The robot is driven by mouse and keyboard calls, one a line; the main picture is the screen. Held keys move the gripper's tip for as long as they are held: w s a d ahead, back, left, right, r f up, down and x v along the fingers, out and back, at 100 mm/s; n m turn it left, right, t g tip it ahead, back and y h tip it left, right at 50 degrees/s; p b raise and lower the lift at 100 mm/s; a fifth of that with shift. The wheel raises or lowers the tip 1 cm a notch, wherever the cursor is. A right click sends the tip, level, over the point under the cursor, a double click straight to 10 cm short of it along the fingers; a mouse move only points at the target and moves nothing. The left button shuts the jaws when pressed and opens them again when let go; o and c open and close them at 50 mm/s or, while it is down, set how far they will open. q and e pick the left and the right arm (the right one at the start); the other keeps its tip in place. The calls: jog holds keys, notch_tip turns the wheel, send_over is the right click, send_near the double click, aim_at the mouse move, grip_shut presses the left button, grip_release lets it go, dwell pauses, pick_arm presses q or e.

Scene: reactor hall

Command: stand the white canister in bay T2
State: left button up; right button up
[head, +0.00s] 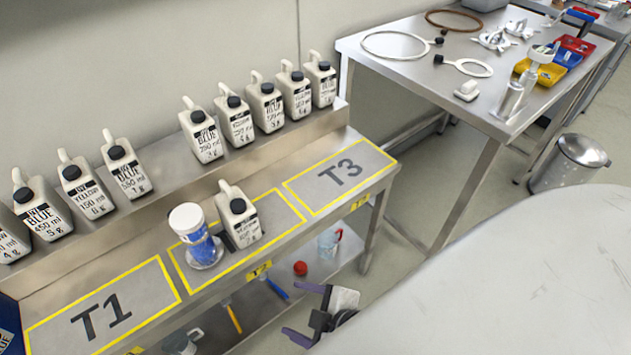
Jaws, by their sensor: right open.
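Bay T2 (290,203) is a yellow-outlined rectangle on the steel bench, between bays T1 and T3. A white jug-like canister (239,216) with a black cap, handle and dark label stands upright in it. Left of it, a blue cylinder with a white top (187,218) stands upright on a clear base, also inside the outline. The two hide most of the bay's floor lettering. My right gripper (304,313) is open and empty, low in front of the bench and apart from both. My left gripper is out of view.
Several similar labelled canisters (237,121) line the raised back shelf. Bays T1 (150,278) and T3 (366,160) are empty. A lower shelf holds a red ball (300,268) and a clear mug (328,244). A steel table (415,75) with tools stands at right.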

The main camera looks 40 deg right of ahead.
jog(key=s+f+m, duration=0.1)
jog(key=m, duration=0.1)
jog(key=s+d+f+m, duration=0.1)
jog(key=m, duration=0.2)
jog(key=s+f+m, duration=0.1)
jog(key=s+m, duration=0.1)
jog(key=shift+d+f, duration=0.15)
jog(key=shift+d, duration=0.1)
